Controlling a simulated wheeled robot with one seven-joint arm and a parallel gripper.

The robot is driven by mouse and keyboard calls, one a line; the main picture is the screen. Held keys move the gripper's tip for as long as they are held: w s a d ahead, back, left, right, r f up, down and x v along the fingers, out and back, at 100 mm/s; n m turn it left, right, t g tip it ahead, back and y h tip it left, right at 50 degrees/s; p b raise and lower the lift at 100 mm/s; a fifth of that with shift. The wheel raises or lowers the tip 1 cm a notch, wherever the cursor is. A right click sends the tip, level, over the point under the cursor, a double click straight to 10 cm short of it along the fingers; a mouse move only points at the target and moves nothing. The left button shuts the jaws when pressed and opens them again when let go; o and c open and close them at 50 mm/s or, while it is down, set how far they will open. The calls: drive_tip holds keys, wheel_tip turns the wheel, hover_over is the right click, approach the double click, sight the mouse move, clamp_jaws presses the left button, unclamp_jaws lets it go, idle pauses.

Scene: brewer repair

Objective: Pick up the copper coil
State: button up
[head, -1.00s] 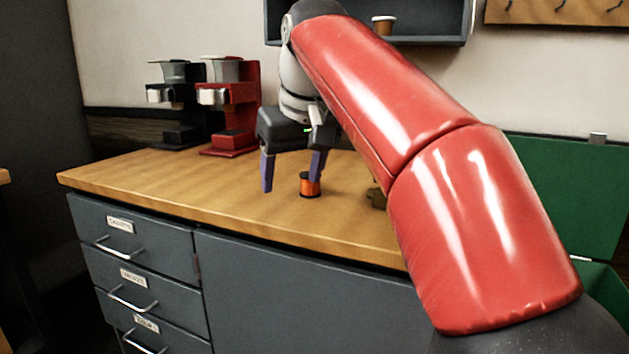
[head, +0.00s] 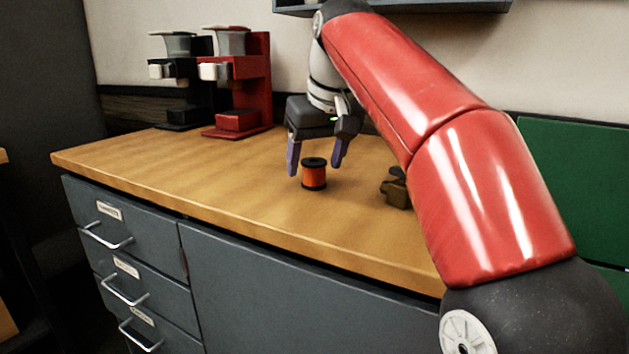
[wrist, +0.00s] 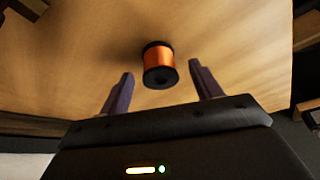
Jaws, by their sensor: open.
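The copper coil (head: 314,177) is an orange spool with black ends, standing upright on the wooden worktop (head: 230,190). In the wrist view the coil (wrist: 158,62) lies just ahead of the fingertips and between their lines, with clear space on both sides. My gripper (head: 315,168) is open and empty, with its two purple fingers pointing down. In the head view the fingers are to either side of the coil and seem slightly behind it. I cannot tell the exact gap between fingers and coil.
A red coffee brewer (head: 240,85) and a black one (head: 182,80) stand at the back left. A small brown metal part (head: 396,188) sits right of the coil. A green panel (head: 570,185) is at the right. The worktop's front left is clear.

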sight(314, 161)
drive_tip(key=shift+x, duration=1.15)
drive_tip(key=c, duration=1.1)
drive_tip(key=shift+r, duration=0.1)
drive_tip(key=shift+r, duration=0.1)
wheel_tip(314, 161, up, 8)
drive_tip(key=p, duration=0.4)
drive_tip(key=shift+r, duration=0.85)
